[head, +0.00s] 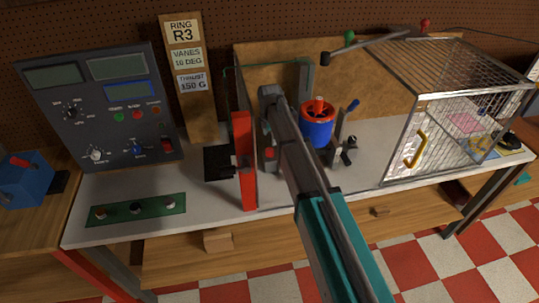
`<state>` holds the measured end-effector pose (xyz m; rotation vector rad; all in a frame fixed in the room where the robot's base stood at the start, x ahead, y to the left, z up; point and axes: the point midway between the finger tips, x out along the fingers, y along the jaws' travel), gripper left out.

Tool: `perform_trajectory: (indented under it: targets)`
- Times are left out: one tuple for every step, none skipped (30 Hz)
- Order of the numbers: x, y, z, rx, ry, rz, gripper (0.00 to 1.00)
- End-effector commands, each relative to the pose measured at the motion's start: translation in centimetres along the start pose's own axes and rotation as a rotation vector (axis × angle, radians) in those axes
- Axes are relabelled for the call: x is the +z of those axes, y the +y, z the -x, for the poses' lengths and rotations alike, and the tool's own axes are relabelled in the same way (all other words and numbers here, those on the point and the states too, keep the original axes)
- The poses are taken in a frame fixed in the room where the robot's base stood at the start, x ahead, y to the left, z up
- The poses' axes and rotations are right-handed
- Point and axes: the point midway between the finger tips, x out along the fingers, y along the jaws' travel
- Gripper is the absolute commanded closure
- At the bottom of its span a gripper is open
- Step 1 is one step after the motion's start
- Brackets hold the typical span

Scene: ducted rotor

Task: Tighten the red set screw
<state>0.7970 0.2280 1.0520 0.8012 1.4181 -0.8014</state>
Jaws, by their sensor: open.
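My arm reaches up from the bottom right across the bench, and its far end hides part of the rig. My gripper cannot be made out; it is not visible past the arm's far end. A blue ducted rotor (317,130) with a red upper part and a red piece (319,105) on top stands just right of my arm. A small red spot (270,154) shows left of my arm, beside a red upright (243,160). I cannot tell whether either red piece is the set screw.
A grey control panel (100,105) with screens and knobs stands at the left. A green strip (135,209) with several knobs lies on the front left of the white bench (95,228). A wire cage (402,140) takes up the right side.

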Motion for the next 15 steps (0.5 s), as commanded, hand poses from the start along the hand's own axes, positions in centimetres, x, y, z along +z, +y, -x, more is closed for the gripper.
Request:
perform_trajectory:
  targets:
    - [0.0, 0.0, -0.8, 0.0, 0.0, 0.0, 0.16]
    - [0.0, 0.0, -1.1, 0.0, 0.0, 0.0, 0.16]
    - [0.0, 0.0, -1.4, 0.0, 0.0, 0.0, 0.16]
    - [0.0, 0.0, -1.6, 0.0, 0.0, 0.0, 0.16]
    - [0.0, 0.0, -1.8, 0.0, 0.0, 0.0, 0.16]
    - [0.0, 0.0, -2.1, 0.0, 0.0, 0.0, 0.16]
    - [0.0, 0.0, -2.4, 0.0, 0.0, 0.0, 0.16]
    - [0.0, 0.0, -2.6, 0.0, 0.0, 0.0, 0.16]
    - [0.0, 0.0, -2.9, 0.0, 0.0, 0.0, 0.16]
    - [0.0, 0.0, -3.1, 0.0, 0.0, 0.001, 0.16]
    - [-0.1, 0.0, -3.4, 0.0, 0.0, 0.001, 0.16]
    - [-0.1, 0.0, -3.6, 0.0, 0.0, 0.001, 0.16]
    - [-0.1, 0.0, -3.9, 0.0, 0.0, 0.001, 0.16]
    - [-0.1, 0.0, -4.1, 0.0, 0.0, 0.001, 0.16]
    - [-0.1, 0.0, -4.4, 0.0, 0.0, 0.001, 0.16]
